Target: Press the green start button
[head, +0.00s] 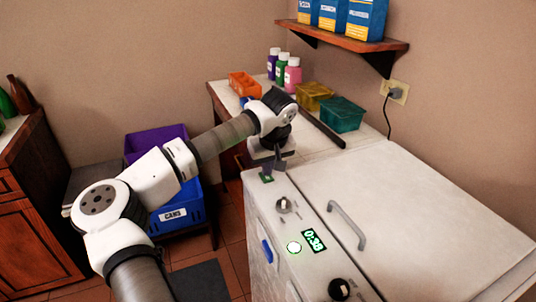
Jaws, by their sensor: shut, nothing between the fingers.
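A round lit button (294,247), whitish with a green rim, sits on the front control strip of the white appliance (400,205). A green-lit display (314,241) just right of it reads 0:38. My gripper (267,175) is shut and empty, pointing down over the far end of the strip, apart from the lit button. A small dark piece with green (267,179) shows at the fingertips; I cannot tell what it is or whether they touch it.
Knobs (284,205) (340,289) stand up from the strip, and a grey lid handle (347,225) rises beside it. A blue handle (267,251) is on the front. Bottles (282,70) and bins (342,114) stand on the counter behind. The lid top is clear.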

